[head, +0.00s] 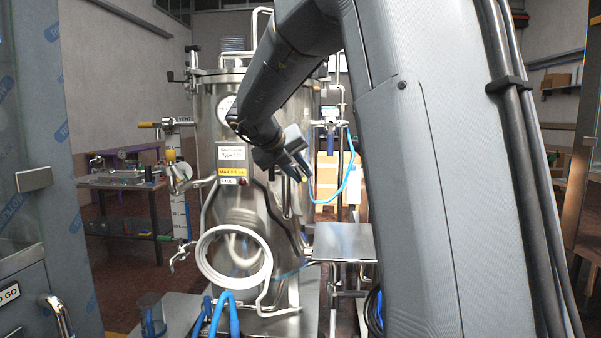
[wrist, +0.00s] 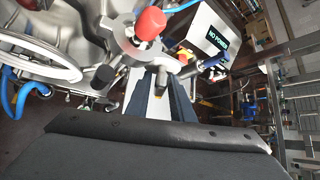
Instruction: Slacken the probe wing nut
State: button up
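My gripper (head: 294,168) hangs in front of the right side of the steel vessel (head: 212,110) in the head view, with its fingers pointing down and right. In the wrist view the two dark fingers (wrist: 157,90) stand apart with a pale strip showing between them, and I see nothing held. Beyond the fingertips is a metal fitting with a red knob (wrist: 150,23) and a black knob (wrist: 103,77). A small dark piece (wrist: 162,80) shows near the fingertips; I cannot tell whether it is the probe wing nut or whether the fingers touch it. The wing nut is not clearly identifiable in either view.
A white ring (head: 234,256) stands low before the vessel. Blue hoses (head: 224,312) rise at the bottom. A metal shelf (head: 343,242) juts out right of the vessel. A display box reading "NO POWER" (wrist: 217,41) is beyond the fitting. A side table (head: 125,182) stands at the left.

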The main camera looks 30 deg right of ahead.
grip_shut()
